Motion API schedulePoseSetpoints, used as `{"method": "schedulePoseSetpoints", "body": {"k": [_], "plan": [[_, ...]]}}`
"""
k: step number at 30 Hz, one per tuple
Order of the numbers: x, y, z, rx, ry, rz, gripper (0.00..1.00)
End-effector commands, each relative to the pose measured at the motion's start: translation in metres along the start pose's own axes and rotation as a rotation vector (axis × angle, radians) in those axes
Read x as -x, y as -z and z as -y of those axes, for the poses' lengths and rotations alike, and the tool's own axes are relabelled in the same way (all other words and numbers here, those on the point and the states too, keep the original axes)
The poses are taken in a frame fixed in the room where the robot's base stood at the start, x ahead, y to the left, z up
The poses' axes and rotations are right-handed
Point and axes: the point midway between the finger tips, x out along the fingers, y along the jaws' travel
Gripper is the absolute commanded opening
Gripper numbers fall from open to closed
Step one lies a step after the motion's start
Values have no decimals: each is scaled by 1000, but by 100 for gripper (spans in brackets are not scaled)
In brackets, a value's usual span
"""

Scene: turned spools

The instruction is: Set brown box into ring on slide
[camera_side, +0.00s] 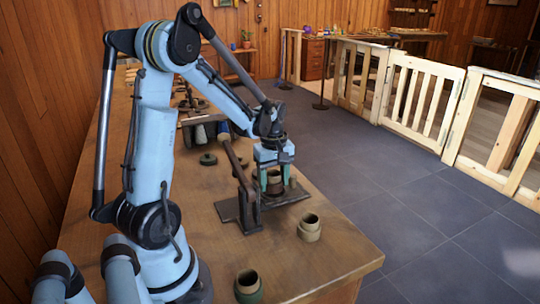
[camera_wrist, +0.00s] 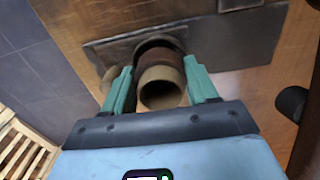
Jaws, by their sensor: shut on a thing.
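The brown box (camera_side: 274,186) is a round, turned piece with a brown body and a tan, open-mouthed collar. My gripper (camera_side: 272,178) is shut on it, with green fingers on both sides. In the wrist view the box (camera_wrist: 160,88) stands between the fingertips of my gripper (camera_wrist: 162,88), its tan mouth facing the camera. The slide (camera_side: 293,197) is a dark flat plate below the box, and it also shows in the wrist view (camera_wrist: 107,54). A dark round edge, perhaps the ring (camera_wrist: 158,40), shows just beyond the box. I cannot tell whether the box sits inside it.
A dark lever press (camera_side: 243,188) stands close left of my gripper. A small tan post (camera_side: 293,182) is at its right. A dark disc (camera_side: 208,159) lies behind on the wooden bench.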

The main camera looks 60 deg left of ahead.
Motion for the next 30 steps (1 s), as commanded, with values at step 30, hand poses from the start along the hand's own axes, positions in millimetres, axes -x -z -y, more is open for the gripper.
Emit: {"method": "schedulePoseSetpoints", "body": {"k": [30], "plan": [[-6,0,0,0,0,0,29]]}}
